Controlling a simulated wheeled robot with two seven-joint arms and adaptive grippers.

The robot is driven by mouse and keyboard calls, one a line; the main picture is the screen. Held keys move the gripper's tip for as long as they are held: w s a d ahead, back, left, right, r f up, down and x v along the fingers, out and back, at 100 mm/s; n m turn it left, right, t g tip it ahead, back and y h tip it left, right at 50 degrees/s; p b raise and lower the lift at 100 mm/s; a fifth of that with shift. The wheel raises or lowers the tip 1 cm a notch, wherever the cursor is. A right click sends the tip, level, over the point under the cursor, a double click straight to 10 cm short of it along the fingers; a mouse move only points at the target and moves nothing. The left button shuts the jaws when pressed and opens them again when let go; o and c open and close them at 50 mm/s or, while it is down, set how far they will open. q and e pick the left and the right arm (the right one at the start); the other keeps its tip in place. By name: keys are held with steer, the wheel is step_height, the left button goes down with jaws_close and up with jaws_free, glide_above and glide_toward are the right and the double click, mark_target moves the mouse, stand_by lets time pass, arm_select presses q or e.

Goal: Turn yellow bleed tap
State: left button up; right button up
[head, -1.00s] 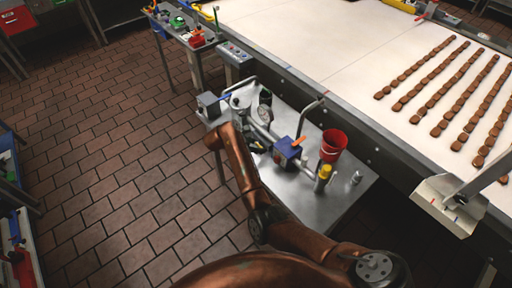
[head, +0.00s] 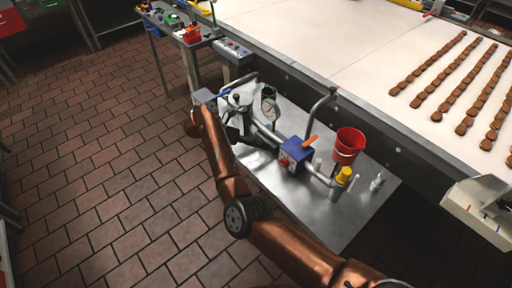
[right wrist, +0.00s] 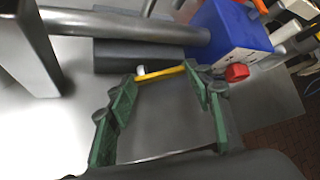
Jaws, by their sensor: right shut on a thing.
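The yellow bleed tap (right wrist: 162,72) shows in the right wrist view as a thin yellow lever beside a small white piece, in front of a grey pipe. My right gripper (right wrist: 158,75) has green-padded fingers at the two ends of the lever, closed on it with a wide gap between them. In the head view my right gripper (head: 243,136) is low at the left part of the steel pump table. The tap cannot be made out there. My left gripper is not in view.
The steel table (head: 345,222) carries a blue pump box (head: 295,153) with an orange lever, a pressure gauge (head: 268,104), a red bucket (head: 348,146) and a yellow-topped fitting (head: 344,175). The conveyor (head: 350,50) runs behind. Open tiled floor (head: 100,170) lies to the left.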

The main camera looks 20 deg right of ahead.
steer(key=shift+f, duration=0.1)
steer(key=o, duration=0.8)
steer(key=shift+c, duration=0.2)
steer(key=o, duration=0.4)
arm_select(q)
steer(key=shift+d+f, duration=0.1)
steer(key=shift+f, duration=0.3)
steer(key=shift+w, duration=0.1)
arm_select(e)
step_height(320, 180, up, 10)
steer(key=shift+w, duration=0.1)
